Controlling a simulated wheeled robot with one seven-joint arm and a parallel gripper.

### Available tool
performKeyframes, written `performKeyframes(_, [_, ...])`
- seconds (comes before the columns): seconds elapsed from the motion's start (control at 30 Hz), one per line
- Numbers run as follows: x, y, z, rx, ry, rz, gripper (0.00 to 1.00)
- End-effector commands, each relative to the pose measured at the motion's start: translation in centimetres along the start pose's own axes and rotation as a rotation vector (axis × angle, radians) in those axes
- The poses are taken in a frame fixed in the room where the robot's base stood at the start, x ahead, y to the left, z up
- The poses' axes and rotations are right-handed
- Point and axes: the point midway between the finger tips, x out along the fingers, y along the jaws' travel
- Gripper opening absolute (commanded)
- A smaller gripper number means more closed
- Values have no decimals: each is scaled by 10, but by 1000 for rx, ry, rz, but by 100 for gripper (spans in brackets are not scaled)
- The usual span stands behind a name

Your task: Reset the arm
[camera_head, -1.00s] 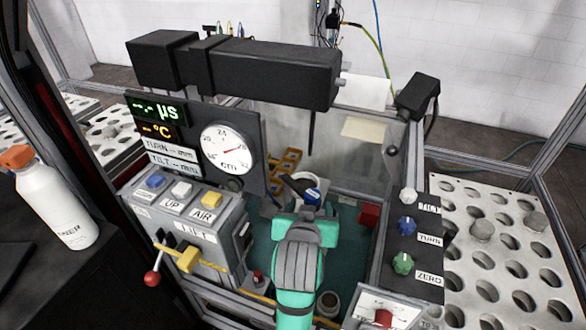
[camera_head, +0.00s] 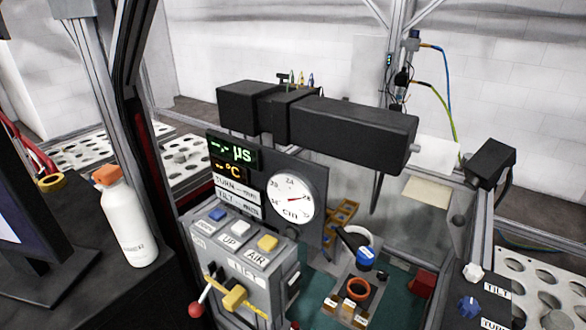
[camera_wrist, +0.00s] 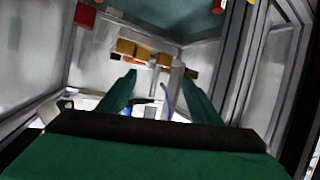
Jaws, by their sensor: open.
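My gripper (camera_wrist: 158,78) shows in the wrist view as two green fingers standing apart with nothing held between them. The fingers point into the grey-walled enclosure, towards some small orange trays (camera_wrist: 128,49). My arm and gripper are not in the head view now, so how the arm is folded cannot be told.
In the head view a control box (camera_head: 240,262) with coloured buttons and levers stands beside a round dial (camera_head: 290,198). A black beam (camera_head: 350,132) spans above the enclosure. A white bottle (camera_head: 128,225) stands at the left. A perforated rack (camera_head: 540,285) is at the right.

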Motion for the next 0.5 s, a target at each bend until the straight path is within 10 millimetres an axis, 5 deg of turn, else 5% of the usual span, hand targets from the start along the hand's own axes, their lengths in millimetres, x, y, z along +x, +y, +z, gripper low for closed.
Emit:
performKeyframes(0.2, [-40,-18,50,-18,24,-56,59])
performKeyframes(0.5, [-109,-34,96,-19,71,-124,59])
